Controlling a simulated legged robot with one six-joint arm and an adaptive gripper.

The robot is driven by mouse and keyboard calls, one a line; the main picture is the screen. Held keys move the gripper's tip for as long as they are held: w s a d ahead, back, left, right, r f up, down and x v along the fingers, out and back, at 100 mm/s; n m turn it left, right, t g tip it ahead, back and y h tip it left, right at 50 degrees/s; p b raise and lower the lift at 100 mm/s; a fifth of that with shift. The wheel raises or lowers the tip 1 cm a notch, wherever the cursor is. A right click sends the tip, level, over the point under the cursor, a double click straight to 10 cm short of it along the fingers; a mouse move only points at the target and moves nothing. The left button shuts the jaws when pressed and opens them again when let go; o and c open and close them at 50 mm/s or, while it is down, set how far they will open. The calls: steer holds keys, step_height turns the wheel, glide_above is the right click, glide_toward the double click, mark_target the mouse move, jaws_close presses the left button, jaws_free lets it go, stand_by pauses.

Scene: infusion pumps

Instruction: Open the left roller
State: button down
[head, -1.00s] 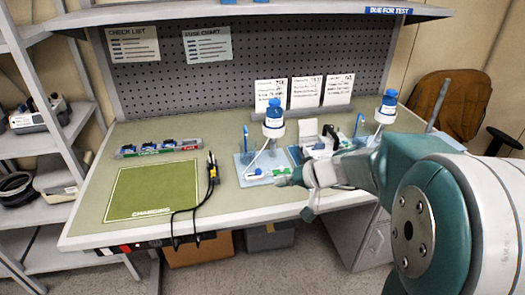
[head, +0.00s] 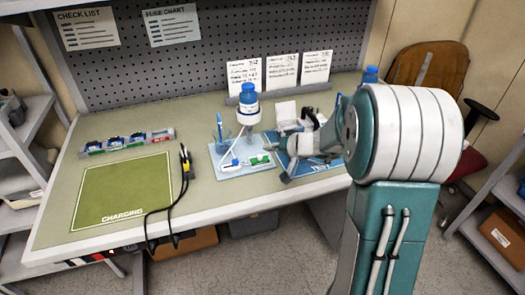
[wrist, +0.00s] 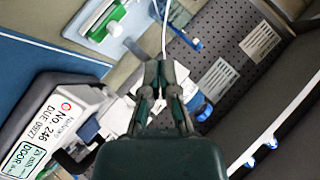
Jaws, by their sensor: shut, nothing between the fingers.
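The left roller is a green and white clamp (head: 260,160) on the light blue tray (head: 226,172) at the table's front middle. A green and white clamp also shows in the wrist view (wrist: 108,20) at upper left, beside a white tube. My gripper (head: 268,147) reaches in from the right, its tip by the tray's right side, close to the roller. In the wrist view my gripper (wrist: 158,64) has its fingertips together and empty, apart from the clamp in the picture. I cannot tell the height of the tip above the tray.
A blue-capped bottle (head: 248,103) stands above the tray, with a white tube. A white pump (wrist: 68,125) is to the right on a blue mat (head: 312,168). Black cables (head: 183,165) lie left of the tray. The green charging mat (head: 122,190) is bare.

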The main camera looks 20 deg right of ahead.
mark_target(235, 162)
steer(key=x, duration=0.8)
steer(key=shift+a+f, duration=0.15)
steer(key=shift+a, duration=0.1)
steer(key=shift+s+a+f, duration=0.1)
steer(key=shift+a+f, duration=0.7)
steer(key=shift+a, duration=0.1)
steer(key=shift+a+f, duration=0.3)
steer(key=shift+f, duration=0.1)
